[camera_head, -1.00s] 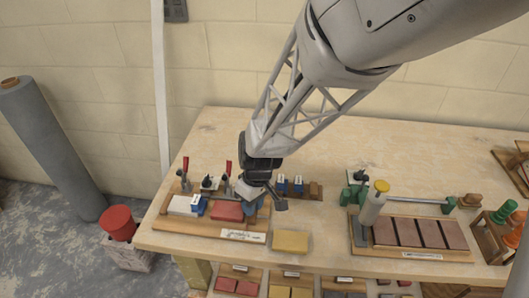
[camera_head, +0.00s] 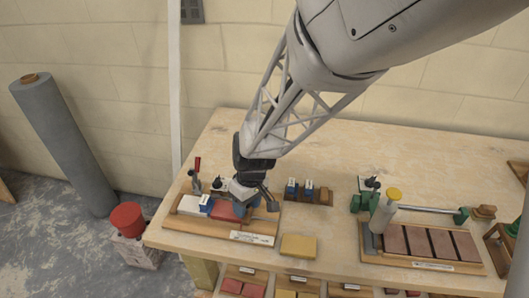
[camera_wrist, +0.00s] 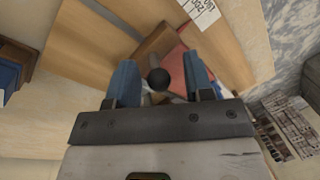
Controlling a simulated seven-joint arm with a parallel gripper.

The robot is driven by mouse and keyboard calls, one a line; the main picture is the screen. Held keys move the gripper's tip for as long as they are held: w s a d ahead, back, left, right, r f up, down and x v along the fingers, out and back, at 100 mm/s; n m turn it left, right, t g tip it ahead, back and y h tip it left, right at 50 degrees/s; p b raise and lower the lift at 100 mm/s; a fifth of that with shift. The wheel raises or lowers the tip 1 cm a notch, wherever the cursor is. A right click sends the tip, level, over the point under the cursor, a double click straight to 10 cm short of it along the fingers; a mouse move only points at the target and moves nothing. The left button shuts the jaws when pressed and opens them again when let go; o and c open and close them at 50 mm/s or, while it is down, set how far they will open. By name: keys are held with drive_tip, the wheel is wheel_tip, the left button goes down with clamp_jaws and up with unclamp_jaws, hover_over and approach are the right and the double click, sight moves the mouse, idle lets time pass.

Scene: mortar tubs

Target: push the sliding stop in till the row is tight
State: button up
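The wooden fixture (camera_head: 187,222) at the left of the bench holds a white block (camera_head: 192,206), a blue block (camera_head: 206,203) and a red block (camera_head: 222,211) in a row. My gripper (camera_head: 246,206) is low at the row's right end and hides part of it. In the wrist view, its two blue fingers (camera_wrist: 160,82) are apart. A black ball knob (camera_wrist: 158,79) shows between them, with a brown wooden piece (camera_wrist: 157,42) beyond, beside the red block (camera_wrist: 188,62). I cannot tell whether the fingers touch the knob, or whether this piece is the sliding stop.
A toggle clamp with a red handle (camera_head: 197,166) stands behind the row. A small rack with blue blocks (camera_head: 310,190) is behind right. A yellow block (camera_head: 298,246) lies to the right. A second fixture (camera_head: 420,262) with brown tiles stands further right. Bare bench lies behind.

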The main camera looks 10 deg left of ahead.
drive_tip(key=shift+r, duration=0.15)
wheel_tip(320, 180, up, 7)
drive_tip(key=w, duration=0.1)
drive_tip(key=shift+d+r, duration=0.2)
drive_tip(key=shift+d, duration=0.25)
drive_tip(key=shift+w, duration=0.1)
idle(0.4)
drive_tip(key=s+d+r+m+t, duration=0.1)
drive_tip(key=s+d+r+m, duration=0.15)
drive_tip(key=d+r, duration=0.45)
drive_tip(key=s+d+r+m+t, duration=0.1)
drive_tip(key=d+r+m, duration=0.2)
drive_tip(key=d, duration=0.8)
drive_tip(key=s+d+r+m+t, duration=0.1)
drive_tip(key=s+d+r+m, duration=0.1)
drive_tip(key=s+d, duration=0.3)
drive_tip(key=s+d+r+m+t+h, duration=0.1)
drive_tip(key=s+d+m, duration=0.3)
drive_tip(key=d, duration=0.4)
drive_tip(key=shift+s+d+r, duration=0.3)
drive_tip(key=shift+s+r, duration=0.4)
drive_tip(key=shift+s, duration=0.15)
